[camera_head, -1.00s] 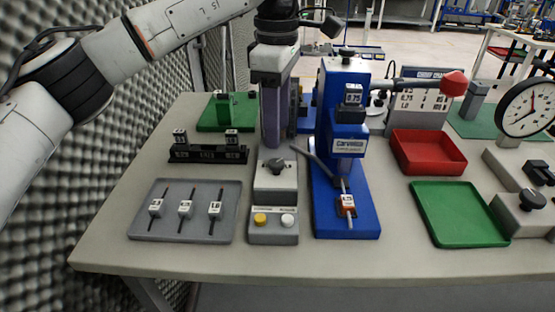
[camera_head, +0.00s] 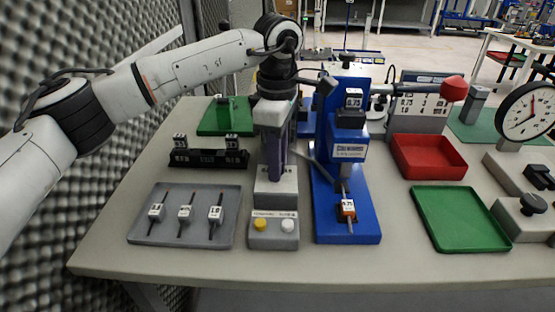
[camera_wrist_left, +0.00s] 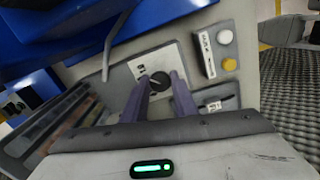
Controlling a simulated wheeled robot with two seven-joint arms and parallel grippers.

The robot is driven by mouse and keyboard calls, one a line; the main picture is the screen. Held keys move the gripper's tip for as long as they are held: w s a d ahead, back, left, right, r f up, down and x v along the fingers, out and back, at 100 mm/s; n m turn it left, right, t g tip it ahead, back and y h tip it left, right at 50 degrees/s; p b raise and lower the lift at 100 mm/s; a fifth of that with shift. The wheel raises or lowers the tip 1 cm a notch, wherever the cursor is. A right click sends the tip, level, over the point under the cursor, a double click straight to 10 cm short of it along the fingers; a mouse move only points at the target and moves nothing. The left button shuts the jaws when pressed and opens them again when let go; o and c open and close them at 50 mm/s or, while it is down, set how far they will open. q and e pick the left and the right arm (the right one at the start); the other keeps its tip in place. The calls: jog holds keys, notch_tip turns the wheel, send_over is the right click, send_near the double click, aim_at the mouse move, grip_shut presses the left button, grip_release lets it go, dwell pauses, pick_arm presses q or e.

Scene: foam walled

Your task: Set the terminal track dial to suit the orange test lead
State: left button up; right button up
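The track dial, a dark round knob (camera_wrist_left: 158,82) on a pale plate, shows between my left fingers in the left wrist view. In the head view my gripper hides it, above the grey dial box (camera_head: 276,196). My left gripper (camera_head: 276,172) points down over that box with its purple fingers apart; they also show in the wrist view (camera_wrist_left: 160,86). I cannot tell whether they touch the knob. The orange test lead (camera_head: 347,209), with a white 0.75 label, lies at the foot of the blue press (camera_head: 325,219). My right gripper is not in view.
A grey tray (camera_head: 147,228) with three leads lies left of the dial box. Yellow (camera_head: 260,225) and white (camera_head: 287,226) buttons sit in front of it. A black rack (camera_head: 208,158) stands behind the tray. Red (camera_head: 463,168) and green (camera_head: 470,243) trays lie at right.

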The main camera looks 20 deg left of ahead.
pick_arm(q)
jog(key=shift+c, duration=1.4)
jog(key=shift+n, duration=1.3)
jog(key=n+p, duration=0.1)
jog(key=n, duration=0.2)
jog(key=shift+n, duration=1.6)
jog(key=o, duration=1.1)
